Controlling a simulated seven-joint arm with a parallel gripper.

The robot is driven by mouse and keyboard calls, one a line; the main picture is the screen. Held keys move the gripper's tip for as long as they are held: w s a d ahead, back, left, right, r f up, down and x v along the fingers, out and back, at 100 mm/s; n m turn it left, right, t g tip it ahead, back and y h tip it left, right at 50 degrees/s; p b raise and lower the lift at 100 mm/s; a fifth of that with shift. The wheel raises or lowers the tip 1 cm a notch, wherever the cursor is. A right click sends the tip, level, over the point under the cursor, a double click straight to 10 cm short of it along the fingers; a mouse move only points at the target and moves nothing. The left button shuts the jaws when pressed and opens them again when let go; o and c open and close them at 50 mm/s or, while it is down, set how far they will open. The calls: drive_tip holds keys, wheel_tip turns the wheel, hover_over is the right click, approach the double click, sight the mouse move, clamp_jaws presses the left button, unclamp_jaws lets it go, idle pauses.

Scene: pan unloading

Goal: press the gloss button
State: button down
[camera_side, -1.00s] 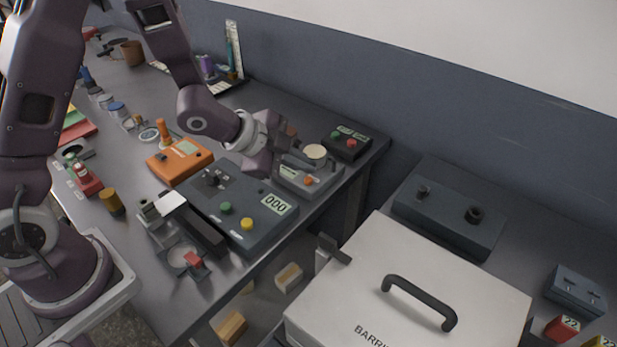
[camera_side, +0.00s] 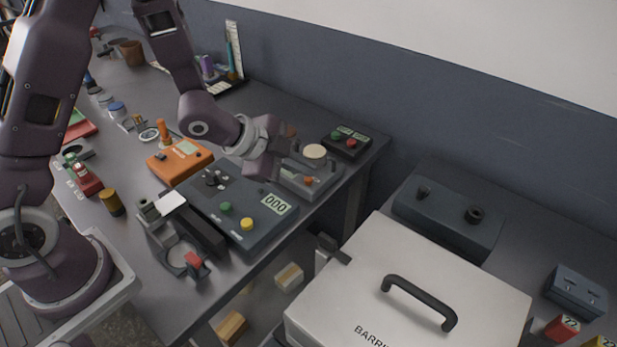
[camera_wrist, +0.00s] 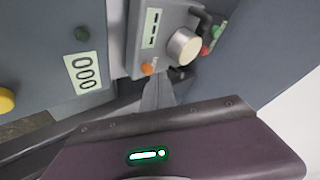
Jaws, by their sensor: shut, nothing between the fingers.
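A small grey instrument (camera_side: 325,183) with an orange button (camera_side: 309,181) and a pale round disc on top stands near the bench's right edge. In the wrist view the grey instrument (camera_wrist: 161,25) shows its dashed display, a silver knob with a cream face, and the orange button (camera_wrist: 147,69). The lettering by the button is too small to read. My gripper (camera_wrist: 158,82) is shut and empty, its narrow fingertips just beside the orange button in the picture. I cannot tell if they touch it. In the side view my gripper's body is left of the instrument; its fingertips are not clear.
A larger dark console (camera_side: 240,218) with green and yellow buttons and a "000" display stands close by to the left. A dark box (camera_side: 346,142) with green and red buttons is behind the instrument. A white lidded chest (camera_side: 400,290) stands at right.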

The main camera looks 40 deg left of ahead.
sight(304, 184)
drive_tip(key=shift+f, duration=0.55)
idle(0.4)
drive_tip(key=shift+r, duration=0.95)
wheel_tip(304, 184, up, 5)
drive_tip(key=shift+r, duration=0.1)
idle(0.4)
idle(0.4)
